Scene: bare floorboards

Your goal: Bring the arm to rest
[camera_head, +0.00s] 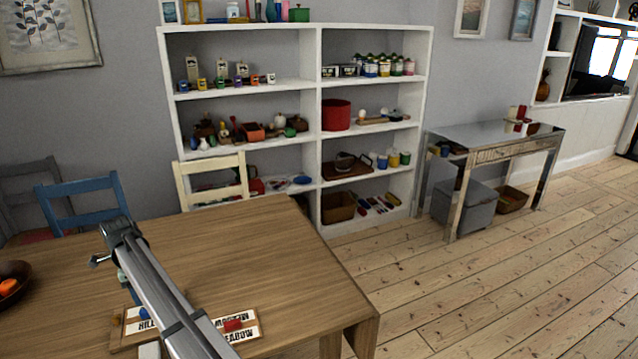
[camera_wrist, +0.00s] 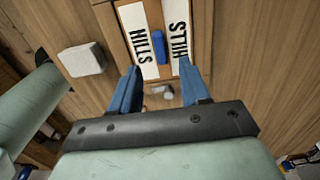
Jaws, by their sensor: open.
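My gripper (camera_wrist: 159,66) is open in the wrist view, its two blue fingers apart with nothing held between them. It points down at the table (camera_head: 250,235). In the head view my arm slants up and left across the table's front and hides most of the gripper. I cannot tell its exact height.
A red block (camera_head: 233,325) lies on a lettered card (camera_head: 246,333). A white block (camera_wrist: 82,60) lies left of the strips. A bowl (camera_head: 12,282) stands at the left edge. A blue chair (camera_head: 85,192) and a cream chair (camera_head: 212,180) stand behind. The table's far right is clear.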

